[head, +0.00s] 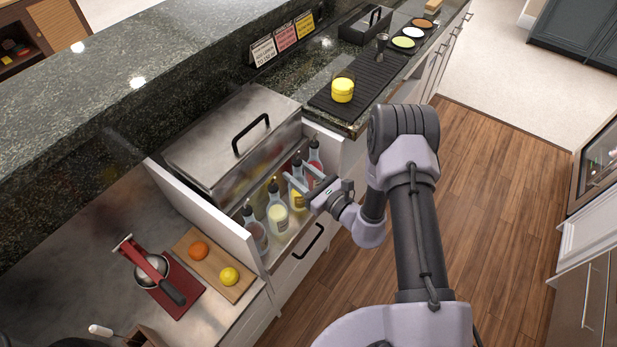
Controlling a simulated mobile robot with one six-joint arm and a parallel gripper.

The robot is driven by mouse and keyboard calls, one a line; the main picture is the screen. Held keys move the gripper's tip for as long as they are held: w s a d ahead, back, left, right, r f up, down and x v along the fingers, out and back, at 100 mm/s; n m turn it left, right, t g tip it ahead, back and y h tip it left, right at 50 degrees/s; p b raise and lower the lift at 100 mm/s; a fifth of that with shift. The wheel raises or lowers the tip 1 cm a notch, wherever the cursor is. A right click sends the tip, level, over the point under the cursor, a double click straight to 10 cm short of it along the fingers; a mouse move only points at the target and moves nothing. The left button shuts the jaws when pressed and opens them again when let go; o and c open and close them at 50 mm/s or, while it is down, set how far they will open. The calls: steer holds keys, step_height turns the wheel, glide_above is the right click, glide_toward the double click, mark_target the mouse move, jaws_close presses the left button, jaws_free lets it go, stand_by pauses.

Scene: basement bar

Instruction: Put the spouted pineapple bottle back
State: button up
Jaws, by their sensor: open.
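Several spouted bottles stand upright in a row in the open front rail of the bar station. A bright yellow bottle (298,197), which looks like the pineapple one, stands in this row between a pale yellow bottle (277,212) and a red bottle (315,156). Its label cannot be read. My gripper (295,170) is open, with its fingers pointing toward the row, around or just beside the yellow bottle's upper part. I cannot tell whether they touch it. The gripper hides part of the yellow and red bottles.
A clear bottle (256,231) stands at the near end of the row. A steel lidded bin (215,140) is behind the bottles. A cutting board (238,284) with fruit and a red board (182,300) with a press lie on the left counter. Wooden floor (500,190) is clear at right.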

steer(key=p+v, duration=0.2)
steer(key=v, duration=0.6)
steer(key=s+a+r+n+g+y, duration=0.1)
steer(key=s+a+r+n+g, duration=0.3)
steer(key=r, duration=0.3)
steer(key=s+a+r+n+g+y, duration=0.1)
steer(key=s+a+r+n+g, duration=0.1)
steer(key=s+r+n+g, duration=0.45)
steer(key=s+a+r+n+g+y, duration=0.1)
steer(key=s+a+r+n+g, duration=0.15)
steer(key=r+n, duration=0.4)
steer(key=s+d+r+n+g+h, duration=0.1)
steer(key=s+d+r+n+h, duration=0.2)
steer(key=s+r+h, duration=0.4)
steer(key=s+d+r+n+t+h, duration=0.3)
steer(key=d+t+h, duration=0.3)
steer(key=d, duration=0.4)
steer(key=shift+d+r+t, duration=0.25)
steer(key=shift+t, duration=0.05)
